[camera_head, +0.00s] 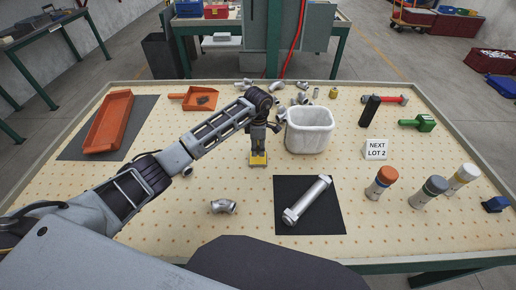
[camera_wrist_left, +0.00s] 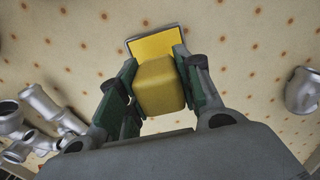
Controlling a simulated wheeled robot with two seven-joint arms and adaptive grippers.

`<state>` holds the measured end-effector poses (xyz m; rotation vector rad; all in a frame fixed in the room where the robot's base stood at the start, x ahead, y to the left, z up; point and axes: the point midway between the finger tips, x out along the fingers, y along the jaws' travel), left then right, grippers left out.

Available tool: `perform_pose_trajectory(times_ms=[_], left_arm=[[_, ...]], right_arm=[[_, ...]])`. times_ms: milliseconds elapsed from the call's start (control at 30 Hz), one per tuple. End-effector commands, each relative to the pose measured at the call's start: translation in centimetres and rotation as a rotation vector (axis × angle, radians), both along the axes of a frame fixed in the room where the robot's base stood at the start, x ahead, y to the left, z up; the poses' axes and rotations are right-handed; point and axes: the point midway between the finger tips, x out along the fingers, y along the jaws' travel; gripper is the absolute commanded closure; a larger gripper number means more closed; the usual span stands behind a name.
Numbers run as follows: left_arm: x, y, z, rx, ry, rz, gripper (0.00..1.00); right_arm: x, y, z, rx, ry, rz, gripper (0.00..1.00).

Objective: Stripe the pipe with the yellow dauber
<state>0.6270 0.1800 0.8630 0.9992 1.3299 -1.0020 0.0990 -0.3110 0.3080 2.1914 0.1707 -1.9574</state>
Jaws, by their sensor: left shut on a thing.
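The pipe (camera_head: 309,198), a silver tube with thicker ends, lies diagonally on a black mat (camera_head: 330,224) at the front middle of the table. My left gripper (camera_head: 258,150) is left of and behind the mat, pointing down. In the left wrist view its fingers (camera_wrist_left: 158,90) are shut on the yellow dauber (camera_wrist_left: 160,85), a yellow block. Just beyond the block is a flat yellow pad (camera_wrist_left: 156,46) with a grey rim; it also shows below the gripper in the head view (camera_head: 258,161). I cannot tell whether block and pad touch. My right gripper is not in view.
A white bin (camera_head: 310,132) stands right of the gripper, with several silver fittings behind. A loose elbow fitting (camera_head: 223,206) lies left of the mat. Bottles with orange (camera_head: 381,182), grey (camera_head: 429,192) and white (camera_head: 459,178) tops stand at right. An orange tray (camera_head: 108,122) is at left.

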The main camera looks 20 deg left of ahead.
Motion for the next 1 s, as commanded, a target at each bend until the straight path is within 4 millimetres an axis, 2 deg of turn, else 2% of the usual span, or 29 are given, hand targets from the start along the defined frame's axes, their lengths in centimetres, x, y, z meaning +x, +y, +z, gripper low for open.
perform_pose_trajectory(times_ms=[200,467,700,1000], left_arm=[[0.0,0.0,1.3,0.001,-0.002,-0.001,0.84],[0.0,0.0,2.5,0.000,-0.001,0.000,0.84],[0.1,0.0,3.6,0.002,-0.002,0.001,0.84],[0.0,0.0,3.7,0.000,-0.001,0.000,0.84]], right_arm=[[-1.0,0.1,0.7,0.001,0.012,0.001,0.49],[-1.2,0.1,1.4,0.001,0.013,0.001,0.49],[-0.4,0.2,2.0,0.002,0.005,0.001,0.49],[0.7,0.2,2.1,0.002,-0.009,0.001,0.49]])
